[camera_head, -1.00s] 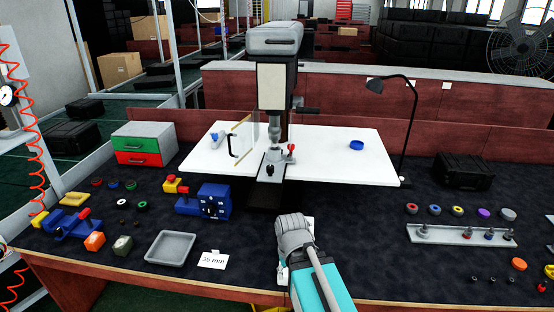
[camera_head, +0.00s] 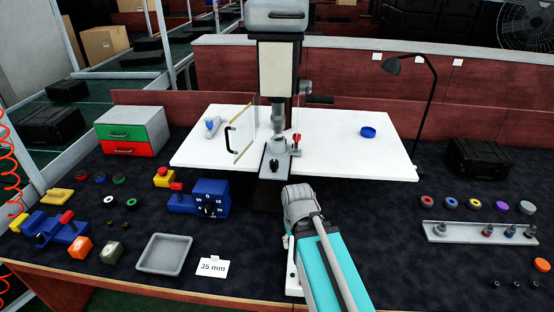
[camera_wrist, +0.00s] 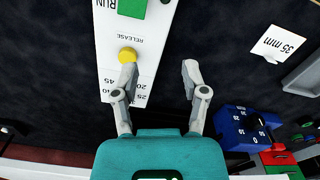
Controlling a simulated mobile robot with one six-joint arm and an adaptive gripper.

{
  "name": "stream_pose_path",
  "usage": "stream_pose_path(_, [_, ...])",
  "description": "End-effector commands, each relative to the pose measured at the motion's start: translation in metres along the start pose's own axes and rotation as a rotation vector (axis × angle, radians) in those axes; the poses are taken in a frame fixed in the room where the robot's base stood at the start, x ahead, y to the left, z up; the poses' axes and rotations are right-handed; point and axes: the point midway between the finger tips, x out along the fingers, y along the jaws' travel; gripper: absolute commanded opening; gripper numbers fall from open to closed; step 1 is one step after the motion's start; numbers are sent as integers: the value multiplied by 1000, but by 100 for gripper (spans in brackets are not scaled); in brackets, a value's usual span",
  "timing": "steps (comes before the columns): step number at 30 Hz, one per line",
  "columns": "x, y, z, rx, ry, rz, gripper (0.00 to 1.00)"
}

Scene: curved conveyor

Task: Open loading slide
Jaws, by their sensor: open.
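A clear panel with a wooden edge (camera_head: 243,143) and a black handle (camera_head: 231,142) stands upright on the white table, left of the drill press. No part in view is labelled as a loading slide. A white control panel (camera_wrist: 113,58) shows "RUN", "RELEASE", a number scale, a green button (camera_wrist: 132,8) and a yellow knob (camera_wrist: 127,55). My gripper (camera_wrist: 158,72) is open with nothing between its fingers; the left finger overlaps the panel just below the yellow knob, and I cannot tell if they touch. In the head view my arm hides most of the panel (camera_head: 291,255).
The drill press (camera_head: 277,90) stands on the white table (camera_head: 350,158), with a blue ring (camera_head: 368,132) at right. A blue dial box (camera_head: 207,198), a grey tray (camera_head: 164,255) and a "35 mm" card (camera_head: 213,267) lie left of my arm.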

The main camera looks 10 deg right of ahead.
Motion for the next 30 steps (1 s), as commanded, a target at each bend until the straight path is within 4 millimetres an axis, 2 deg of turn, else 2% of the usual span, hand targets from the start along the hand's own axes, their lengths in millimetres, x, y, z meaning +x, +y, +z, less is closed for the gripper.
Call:
stream_pose_path(9, [0,0,0,0,0,0,57])
stream_pose_path(13, [-1,0,-1,-1,0,0,79])
stream_pose_path(17, [-8,0,-8,-10,0,0,81])
stream_pose_path(23, [-32,0,-36,-49,0,0,81])
stream_pose_path(30, [-77,0,-91,-140,0,0,81])
